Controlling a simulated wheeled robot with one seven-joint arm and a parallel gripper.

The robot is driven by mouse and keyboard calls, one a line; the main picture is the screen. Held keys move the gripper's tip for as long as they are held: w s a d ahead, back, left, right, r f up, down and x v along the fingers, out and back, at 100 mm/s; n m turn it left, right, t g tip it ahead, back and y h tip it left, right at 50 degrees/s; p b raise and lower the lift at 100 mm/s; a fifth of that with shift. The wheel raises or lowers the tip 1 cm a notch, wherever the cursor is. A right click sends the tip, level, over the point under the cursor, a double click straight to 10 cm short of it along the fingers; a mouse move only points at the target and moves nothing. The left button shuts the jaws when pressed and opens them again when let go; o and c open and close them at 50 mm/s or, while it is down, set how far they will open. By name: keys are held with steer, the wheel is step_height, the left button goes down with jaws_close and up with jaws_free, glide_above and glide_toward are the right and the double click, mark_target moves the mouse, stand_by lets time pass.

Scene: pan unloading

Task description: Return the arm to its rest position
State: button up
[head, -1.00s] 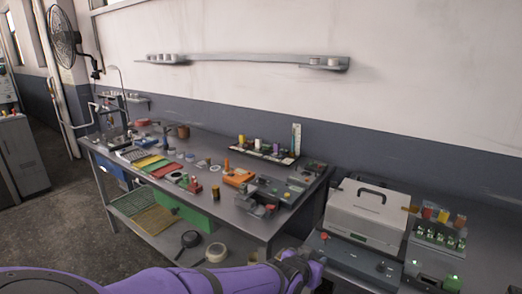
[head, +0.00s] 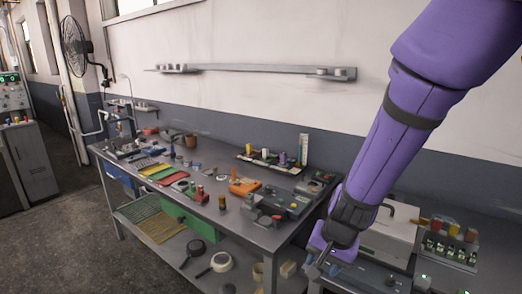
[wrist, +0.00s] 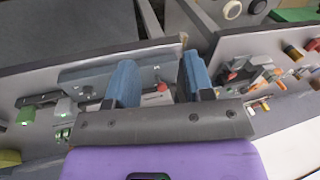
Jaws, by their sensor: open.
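My gripper (head: 318,264) is at the end of my purple arm, which reaches down from the upper right of the head view. It hangs in front of the gap between the two benches, near the grey flat box (head: 370,277). In the wrist view my gripper (wrist: 160,78) shows two blue finger pads spread apart with nothing held between them. Behind the pads in the wrist view are the grey box (wrist: 150,77) and bench tops. I cannot tell the exact height of the fingertips above the box.
The left bench (head: 228,228) carries coloured trays, an orange block (head: 244,187) and a grey device (head: 278,203). A dark pan (head: 197,251) and a pale round pan (head: 221,262) lie on its lower shelf. A white case (head: 392,238) stands behind my arm. The floor at left is clear.

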steer(key=s+d+r+n+t, duration=0.1)
steer(key=s+d+r, duration=0.4)
steer(key=r, duration=0.3)
steer(key=s+d+r+n+t+h, duration=0.1)
steer(key=s+d+r+n, duration=0.1)
steer(key=s+d+r, duration=0.4)
steer(key=s+d+r+n+t, duration=0.1)
steer(key=s+d+r, duration=0.4)
steer(key=r, duration=0.6)
steer(key=shift+s+d+n+h, duration=0.15)
steer(key=shift+s+n+h, duration=0.1)
steer(key=shift+n+h, duration=0.25)
